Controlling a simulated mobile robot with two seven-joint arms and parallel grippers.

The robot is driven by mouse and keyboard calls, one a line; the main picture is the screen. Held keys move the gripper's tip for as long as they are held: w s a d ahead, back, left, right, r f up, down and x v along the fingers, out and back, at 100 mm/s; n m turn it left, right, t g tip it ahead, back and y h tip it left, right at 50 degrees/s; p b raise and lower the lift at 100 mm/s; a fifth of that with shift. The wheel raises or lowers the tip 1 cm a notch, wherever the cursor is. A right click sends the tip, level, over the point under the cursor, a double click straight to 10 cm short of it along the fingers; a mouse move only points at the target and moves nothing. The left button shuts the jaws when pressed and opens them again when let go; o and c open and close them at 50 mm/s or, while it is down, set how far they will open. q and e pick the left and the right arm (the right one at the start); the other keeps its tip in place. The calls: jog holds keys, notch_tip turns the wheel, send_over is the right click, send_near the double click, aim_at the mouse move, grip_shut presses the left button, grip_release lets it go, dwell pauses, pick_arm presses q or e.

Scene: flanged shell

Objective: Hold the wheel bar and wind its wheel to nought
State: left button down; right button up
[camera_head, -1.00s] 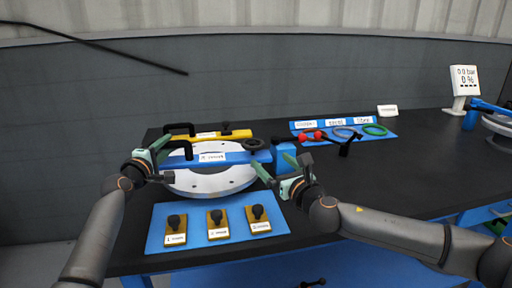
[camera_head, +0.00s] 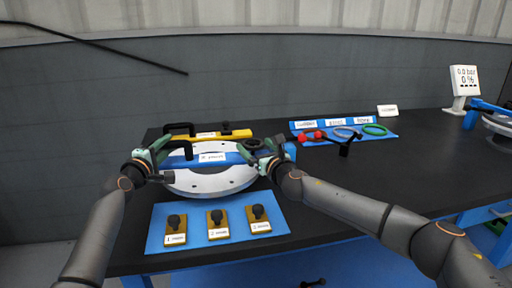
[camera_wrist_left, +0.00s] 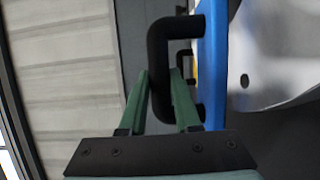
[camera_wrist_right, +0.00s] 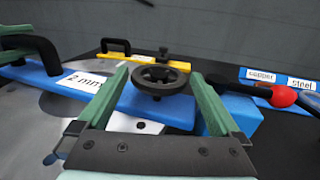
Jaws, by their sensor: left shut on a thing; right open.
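The blue wheel bar (camera_head: 220,158) lies across the round white flanged shell (camera_head: 215,182), with a label on its top. Its black wheel (camera_wrist_right: 161,79) sits near the bar's right end. My left gripper (camera_head: 158,150) is shut on the bar's black handle (camera_wrist_left: 160,60) at the left end. My right gripper (camera_head: 262,150) is over the right end of the bar. In the right wrist view its open fingers (camera_wrist_right: 160,95) stand to either side of the wheel, which lies between and a little beyond them; contact cannot be told.
A yellow bar (camera_head: 215,136) with a black handle lies behind the blue bar. A blue mat (camera_head: 195,240) with several yellow blocks is in front. Red, blue and green rings or parts (camera_head: 374,129) lie back right. A gauge display (camera_head: 464,78) reads 0.0 bar, 0 %.

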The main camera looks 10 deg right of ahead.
jog(key=shift+c, duration=0.2)
jog(key=c, duration=1.1)
